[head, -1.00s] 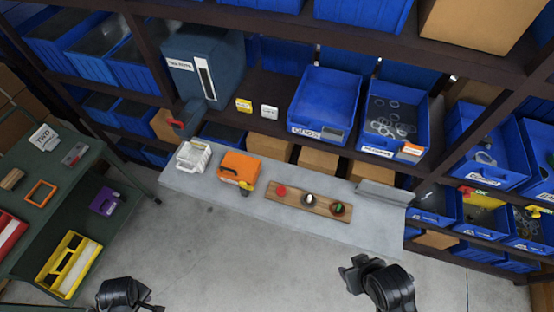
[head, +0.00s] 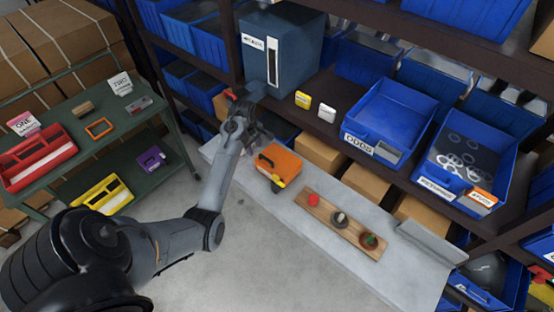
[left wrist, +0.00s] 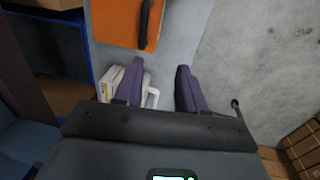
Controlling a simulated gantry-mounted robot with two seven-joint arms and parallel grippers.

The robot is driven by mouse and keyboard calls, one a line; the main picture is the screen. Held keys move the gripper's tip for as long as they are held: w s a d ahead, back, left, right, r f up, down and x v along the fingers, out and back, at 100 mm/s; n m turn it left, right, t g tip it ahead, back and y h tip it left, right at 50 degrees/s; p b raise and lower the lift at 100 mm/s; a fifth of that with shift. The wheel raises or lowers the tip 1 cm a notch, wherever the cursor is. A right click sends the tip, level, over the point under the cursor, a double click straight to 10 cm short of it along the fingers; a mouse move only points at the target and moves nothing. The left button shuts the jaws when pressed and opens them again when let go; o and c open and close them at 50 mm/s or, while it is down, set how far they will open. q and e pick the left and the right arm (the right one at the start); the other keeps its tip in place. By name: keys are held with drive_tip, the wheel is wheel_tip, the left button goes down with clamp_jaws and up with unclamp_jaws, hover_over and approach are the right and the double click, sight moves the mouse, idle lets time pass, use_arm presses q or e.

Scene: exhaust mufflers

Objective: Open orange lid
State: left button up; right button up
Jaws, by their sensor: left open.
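The orange lid (head: 282,162) belongs to a small box on the left part of the grey bench, with a dark handle on top and a yellow piece at its front. My left gripper (head: 256,137) is over the left end of the bench, just left of the orange lid. In the left wrist view, its two purple fingers (left wrist: 160,68) are apart with nothing between them. The orange lid (left wrist: 112,22) with its black handle is beyond the fingertips, not touched. The lid looks shut. My right gripper is out of view.
A white basket (left wrist: 112,82) is partly hidden under one finger. A wooden board (head: 340,222) with small coloured pieces lies right of the orange box. Blue bins (head: 390,120) fill the shelf behind. A green cart (head: 110,130) stands left.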

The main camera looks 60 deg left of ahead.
sight(263, 157)
use_arm(q)
drive_tip(key=shift+t, duration=0.3)
drive_tip(key=w+f, duration=0.1)
drive_tip(key=f, duration=0.2)
drive_tip(key=w+f, duration=0.1)
drive_tip(key=f, duration=0.2)
drive_tip(key=w+f+b, duration=0.1)
drive_tip(key=w+f, duration=0.1)
drive_tip(key=f, duration=0.1)
drive_tip(key=shift+a, duration=0.35)
drive_tip(key=shift+w, duration=0.1)
clamp_jaws()
